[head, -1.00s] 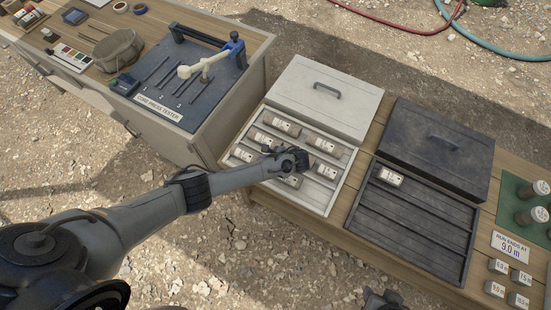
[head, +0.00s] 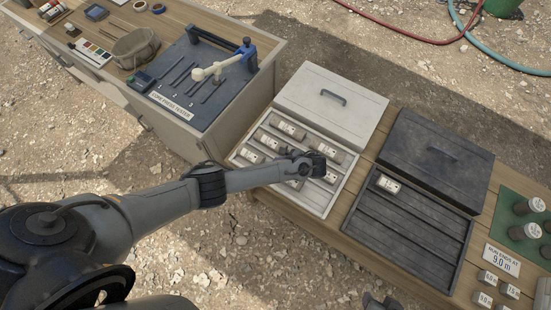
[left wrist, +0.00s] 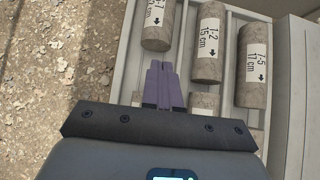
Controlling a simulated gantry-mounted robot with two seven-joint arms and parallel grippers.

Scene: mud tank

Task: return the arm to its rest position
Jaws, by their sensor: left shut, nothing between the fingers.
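My left gripper (head: 318,164) is over the right part of the white core box (head: 325,212) in the head view. In the left wrist view its two purple fingers (left wrist: 164,84) are together with nothing between them. They point at the gap between labelled cores, including core 1-2 (left wrist: 207,55) and core 1-5 (left wrist: 251,65). How high the fingertips are above the cores is hard to tell. The arm hides some of the box's front cores. A dark part at the bottom edge of the head view (head: 377,302) seems to be my right gripper, mostly cut off.
A black core box (head: 405,236) with one labelled core (head: 389,184) stands to the right. Both lids lie open behind. A bench with a core press tester (head: 195,85) is at left. A sign (head: 502,259) and small blocks are at far right. Gravel ground lies in front.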

